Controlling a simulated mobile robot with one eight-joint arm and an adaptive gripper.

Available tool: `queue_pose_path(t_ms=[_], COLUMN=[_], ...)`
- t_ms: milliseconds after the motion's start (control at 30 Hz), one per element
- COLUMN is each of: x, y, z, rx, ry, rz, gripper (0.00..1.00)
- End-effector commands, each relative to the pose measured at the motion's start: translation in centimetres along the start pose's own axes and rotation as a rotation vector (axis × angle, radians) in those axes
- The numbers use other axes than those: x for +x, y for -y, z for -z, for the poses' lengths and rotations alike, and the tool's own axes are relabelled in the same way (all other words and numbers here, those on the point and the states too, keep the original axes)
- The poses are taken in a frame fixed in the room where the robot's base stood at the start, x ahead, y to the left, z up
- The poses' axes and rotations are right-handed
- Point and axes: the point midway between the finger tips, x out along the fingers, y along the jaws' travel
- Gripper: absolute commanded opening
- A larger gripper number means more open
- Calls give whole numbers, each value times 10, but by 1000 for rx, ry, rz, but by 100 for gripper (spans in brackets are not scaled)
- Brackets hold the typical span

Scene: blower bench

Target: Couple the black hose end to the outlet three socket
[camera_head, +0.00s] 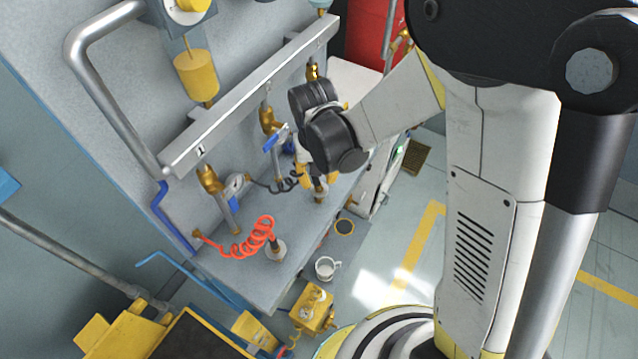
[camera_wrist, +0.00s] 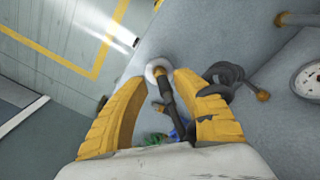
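The black hose shows as a dark coil (camera_head: 282,184) on the bench in the head view, and as a coil (camera_wrist: 226,80) at the right finger in the wrist view. A dark upright hose end (camera_wrist: 168,92) stands at a round pale base (camera_wrist: 158,68), between my fingers. My gripper (camera_wrist: 165,105) is open, its yellow fingers either side of the hose end with gaps visible. In the head view my gripper (camera_head: 320,178) is low over the bench, mostly hidden by my wrist. The third outlet's brass fitting (camera_head: 313,72) is at the rail's far end; its socket is hidden.
A red coiled hose (camera_head: 245,242) ends at a round base on the near bench. The outlet rail (camera_head: 250,95), marked 1 at its near end, carries brass drops with blue levers. A white mug (camera_head: 326,267) and yellow box (camera_head: 312,308) are below. A gauge (camera_wrist: 308,79) is at right.

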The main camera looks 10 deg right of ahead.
Motion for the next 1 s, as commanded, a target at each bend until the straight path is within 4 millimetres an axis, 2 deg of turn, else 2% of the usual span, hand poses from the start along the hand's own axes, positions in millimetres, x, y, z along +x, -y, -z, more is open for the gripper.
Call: queue_pose_path(t_ms=[100,167,200,233,667,1000], x=[-1,-1,-1,-1,-4,-26], y=[0,0,0,0,0,-1], z=[0,0,0,0,0,1], rx=[0,0,0,0,0,0], ry=[0,0,0,0,0,0], rz=[0,0,0,0,0,0], gripper=[33,17,5,0,0,0])
